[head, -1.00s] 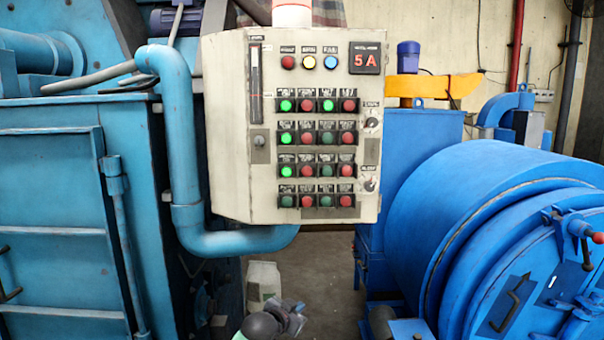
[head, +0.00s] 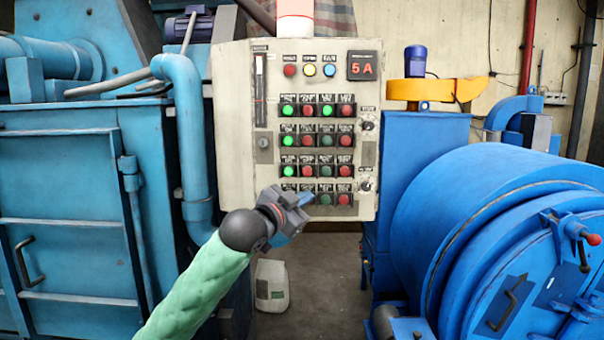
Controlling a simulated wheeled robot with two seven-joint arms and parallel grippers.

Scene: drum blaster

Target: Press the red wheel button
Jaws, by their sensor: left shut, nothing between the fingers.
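The control panel (head: 235,170) is a pale upright box with rows of green and red push buttons. Red buttons sit in each row, such as the top-row right one (head: 346,110), and the bottom-row right one (head: 344,199). The labels are too small to read, so I cannot tell which one is the wheel button. My left gripper (head: 302,204) is shut and empty, in front of the panel's lower edge. It overlaps the left part of the bottom button row in the picture; I cannot tell whether it touches. My right gripper is not in view.
A large blue drum machine (head: 450,235) stands at right and a teal machine (head: 65,220) with a thick pipe (head: 188,130) at left. A white canister (head: 271,285) stands on the floor below. The space in front of the panel's upper rows is clear.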

